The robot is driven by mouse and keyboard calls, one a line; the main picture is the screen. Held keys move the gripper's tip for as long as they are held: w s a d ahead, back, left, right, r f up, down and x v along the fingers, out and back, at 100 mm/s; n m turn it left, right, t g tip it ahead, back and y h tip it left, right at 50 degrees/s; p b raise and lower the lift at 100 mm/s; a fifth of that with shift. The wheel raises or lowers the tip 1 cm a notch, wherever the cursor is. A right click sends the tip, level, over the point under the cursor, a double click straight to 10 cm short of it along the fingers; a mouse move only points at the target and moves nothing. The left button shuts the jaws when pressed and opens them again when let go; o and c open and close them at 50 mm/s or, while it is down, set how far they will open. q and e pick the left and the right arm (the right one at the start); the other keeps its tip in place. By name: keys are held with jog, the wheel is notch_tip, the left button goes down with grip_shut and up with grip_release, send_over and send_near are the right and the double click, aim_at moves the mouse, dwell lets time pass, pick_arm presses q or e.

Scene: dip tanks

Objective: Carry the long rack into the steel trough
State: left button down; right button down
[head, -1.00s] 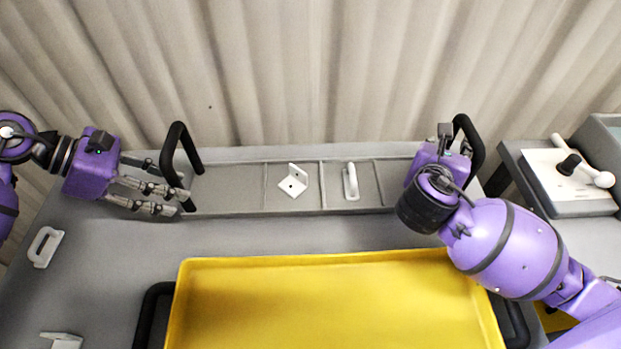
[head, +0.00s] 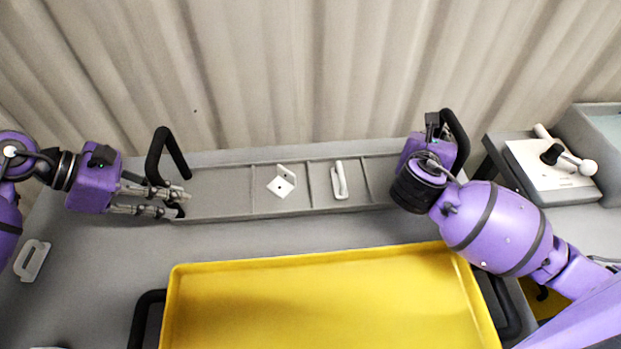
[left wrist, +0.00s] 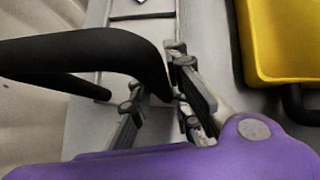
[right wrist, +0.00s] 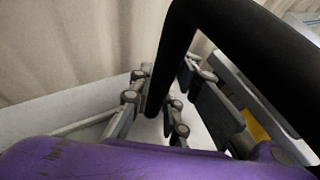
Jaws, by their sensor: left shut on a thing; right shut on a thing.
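The long rack (head: 222,202) is a shallow grey tray with crossbars and an upright black handle at each end. It lies along the back of the grey bench in the head view. My left gripper (head: 180,203) is shut on its left black handle (head: 155,158), which passes between the fingers in the left wrist view (left wrist: 150,62). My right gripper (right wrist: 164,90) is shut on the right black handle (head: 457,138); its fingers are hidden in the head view. A white bracket (head: 281,181) and a white handle piece (head: 340,180) lie in the rack. I cannot identify the steel trough.
A yellow tray (head: 320,262) with black side handles sits in front of the rack. A white-topped box with a lever (head: 545,165) and a grey container (head: 604,135) stand at the right. A loose white handle piece (head: 32,261) lies at the left. A curtain hangs behind.

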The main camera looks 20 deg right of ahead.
aim_at(148, 161)
pick_arm(q)
jog(key=shift+w+r, duration=0.1)
pick_arm(e)
jog(key=shift+r, duration=0.15)
dwell(0.3)
